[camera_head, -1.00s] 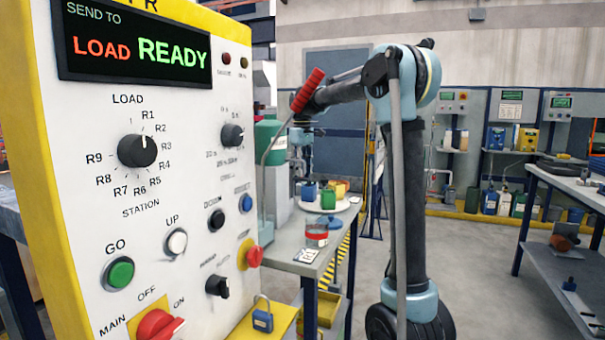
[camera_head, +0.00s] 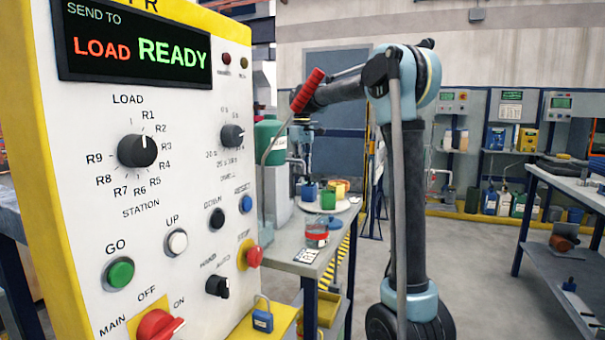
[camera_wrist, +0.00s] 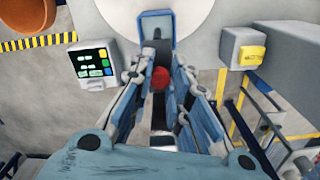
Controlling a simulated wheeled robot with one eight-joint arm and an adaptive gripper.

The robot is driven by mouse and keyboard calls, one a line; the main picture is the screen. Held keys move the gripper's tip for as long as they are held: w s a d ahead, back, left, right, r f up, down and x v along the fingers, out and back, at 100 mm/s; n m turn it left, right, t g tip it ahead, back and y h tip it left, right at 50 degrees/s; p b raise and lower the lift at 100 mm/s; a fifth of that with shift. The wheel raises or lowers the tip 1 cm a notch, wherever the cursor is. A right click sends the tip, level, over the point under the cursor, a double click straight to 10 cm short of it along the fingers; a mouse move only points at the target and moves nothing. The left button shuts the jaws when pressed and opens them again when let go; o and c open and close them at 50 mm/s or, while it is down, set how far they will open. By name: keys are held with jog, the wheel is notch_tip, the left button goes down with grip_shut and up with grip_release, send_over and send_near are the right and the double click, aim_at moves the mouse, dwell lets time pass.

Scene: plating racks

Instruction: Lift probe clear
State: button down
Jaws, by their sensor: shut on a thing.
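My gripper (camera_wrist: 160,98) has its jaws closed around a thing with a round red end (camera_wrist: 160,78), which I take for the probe. The red end shows between the fingers in the wrist view, and the lower part is hidden by the jaws. In the head view my gripper (camera_head: 304,166) is small and partly hidden, pointing down beyond the control panel. It is near a round pale plate (camera_head: 342,206) with blue (camera_head: 309,191), green (camera_head: 328,199) and yellow pots. The probe cannot be made out in the head view.
The control panel (camera_head: 185,255) fills the left side. A curved rod with a red grip (camera_head: 308,90) stands beside it. A red-banded jar (camera_head: 316,234) is on the bench. The wrist view shows a small display unit (camera_wrist: 92,65) and a grey box (camera_wrist: 242,47).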

jog(key=shift+w+r, duration=0.1)
jog(key=shift+r, duration=1.95)
jog(key=c, duration=1.5)
grip_release()
notch_tip(320, 180, up, 12)
jog(key=shift+f, duration=0.1)
